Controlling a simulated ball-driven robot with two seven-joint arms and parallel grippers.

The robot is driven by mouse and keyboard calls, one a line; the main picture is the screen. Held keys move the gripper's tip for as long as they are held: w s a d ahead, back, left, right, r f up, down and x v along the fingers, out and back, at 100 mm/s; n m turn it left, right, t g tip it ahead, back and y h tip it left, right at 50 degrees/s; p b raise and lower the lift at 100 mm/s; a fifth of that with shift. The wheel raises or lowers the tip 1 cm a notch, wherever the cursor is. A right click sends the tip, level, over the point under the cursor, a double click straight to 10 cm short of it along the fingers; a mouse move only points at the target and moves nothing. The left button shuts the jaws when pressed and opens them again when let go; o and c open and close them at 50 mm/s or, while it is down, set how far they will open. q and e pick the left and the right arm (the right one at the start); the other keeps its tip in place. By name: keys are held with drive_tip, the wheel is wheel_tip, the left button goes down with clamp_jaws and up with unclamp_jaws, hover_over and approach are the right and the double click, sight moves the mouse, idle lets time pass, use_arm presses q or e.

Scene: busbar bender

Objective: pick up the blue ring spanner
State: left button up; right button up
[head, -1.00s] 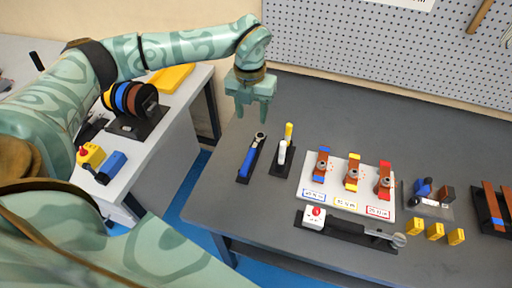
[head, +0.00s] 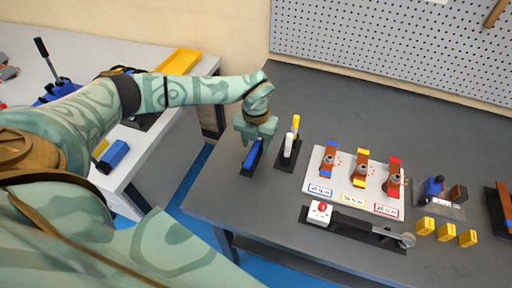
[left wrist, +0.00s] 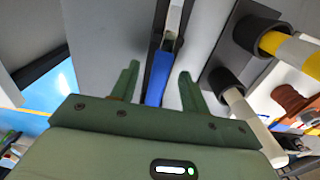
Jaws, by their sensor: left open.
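The blue ring spanner (head: 252,155) lies in a dark holder (head: 246,172) at the left part of the grey table. Its ring end is hidden by my left gripper in the head view. My left gripper (head: 254,141) is over the spanner. In the left wrist view the open fingers (left wrist: 157,82) stand on either side of the spanner's blue handle (left wrist: 157,80), with gaps between. The spanner's metal shaft shows beyond the fingers. My right gripper is in neither view.
A holder with white and yellow handled tools (head: 290,145) stands close to the right of the spanner. Farther right are a white board (head: 340,180) with busbar pieces, a black lever tool (head: 355,228) and yellow blocks (head: 446,232). The table's front left is clear.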

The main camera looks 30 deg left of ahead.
use_arm(q)
drive_tip(key=shift+f, duration=0.15)
clamp_jaws()
